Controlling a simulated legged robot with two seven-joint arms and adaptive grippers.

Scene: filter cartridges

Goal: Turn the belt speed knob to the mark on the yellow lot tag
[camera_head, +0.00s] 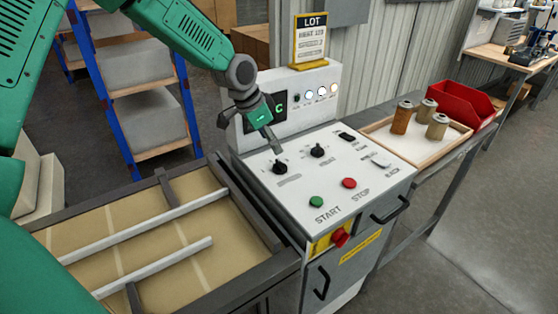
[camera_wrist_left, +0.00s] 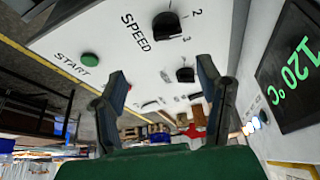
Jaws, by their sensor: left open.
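The black speed knob (camera_head: 279,167) is on the left of the white control panel (camera_head: 335,182). In the left wrist view the knob (camera_wrist_left: 170,24) sits beside the word SPEED, with the marks 2 and 3 near it. The yellow-framed lot tag (camera_head: 310,40) stands on top of the panel's back box; its lower lines are too small to read surely. My left gripper (camera_head: 276,148) is just above and behind the speed knob, pointing down at the panel. In the wrist view its fingers (camera_wrist_left: 162,72) are apart and empty. My right gripper is not in view.
A second black knob (camera_head: 317,151) is right of the speed knob. A green START button (camera_head: 316,202) and red STOP button (camera_head: 348,183) are nearer the front. A display (camera_wrist_left: 295,75) reads 120 °C. Cartridges (camera_head: 402,117) and a red bin (camera_head: 462,104) are at the right.

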